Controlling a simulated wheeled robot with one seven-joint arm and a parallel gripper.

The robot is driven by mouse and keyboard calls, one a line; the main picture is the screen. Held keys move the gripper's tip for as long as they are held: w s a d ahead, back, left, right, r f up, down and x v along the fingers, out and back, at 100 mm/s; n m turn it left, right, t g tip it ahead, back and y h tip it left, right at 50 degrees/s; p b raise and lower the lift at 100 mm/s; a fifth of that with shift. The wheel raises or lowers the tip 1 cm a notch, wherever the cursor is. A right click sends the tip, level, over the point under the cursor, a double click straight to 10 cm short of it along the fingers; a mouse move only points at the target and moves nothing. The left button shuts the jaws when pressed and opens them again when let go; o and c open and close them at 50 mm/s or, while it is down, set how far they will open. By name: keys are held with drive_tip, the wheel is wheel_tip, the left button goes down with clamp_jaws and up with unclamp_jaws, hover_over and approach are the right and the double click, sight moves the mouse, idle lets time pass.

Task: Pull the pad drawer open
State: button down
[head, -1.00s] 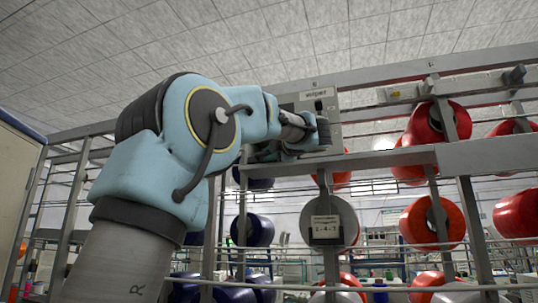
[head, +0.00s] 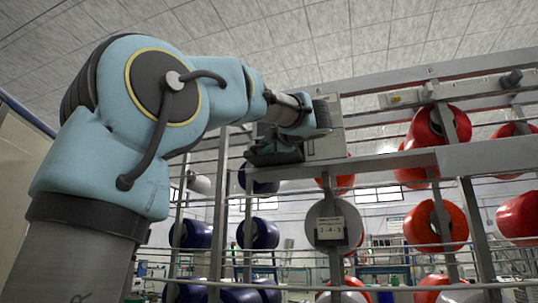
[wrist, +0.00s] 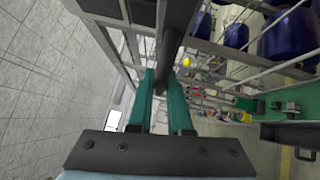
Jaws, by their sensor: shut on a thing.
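A grey box-like unit (head: 326,146) is fixed on the rack's upper rail in the head view, partly behind my wrist. I take it to hold the pad drawer; its label is hidden now. My gripper (head: 274,152) is at the lower left of this unit. In the wrist view my gripper's two green fingers (wrist: 164,82) are closed around a dark round bar (wrist: 172,46), which looks like the drawer handle. A grey panel stands just beyond it. I cannot tell how far the drawer is out.
A grey rail (head: 410,160) crosses right of my wrist. Thin horizontal bars run below my gripper.

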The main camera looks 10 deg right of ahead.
drive_tip(key=shift+s, duration=0.15)
drive_tip(key=c, duration=0.8)
unclamp_jaws()
drive_tip(key=shift+c, duration=0.2)
drive_tip(key=b+v, duration=0.2)
drive_tip(key=v, duration=0.8)
drive_tip(key=shift+s, duration=0.35)
drive_tip(key=shift+s+d+f, duration=0.1)
drive_tip(key=shift+f, duration=0.05)
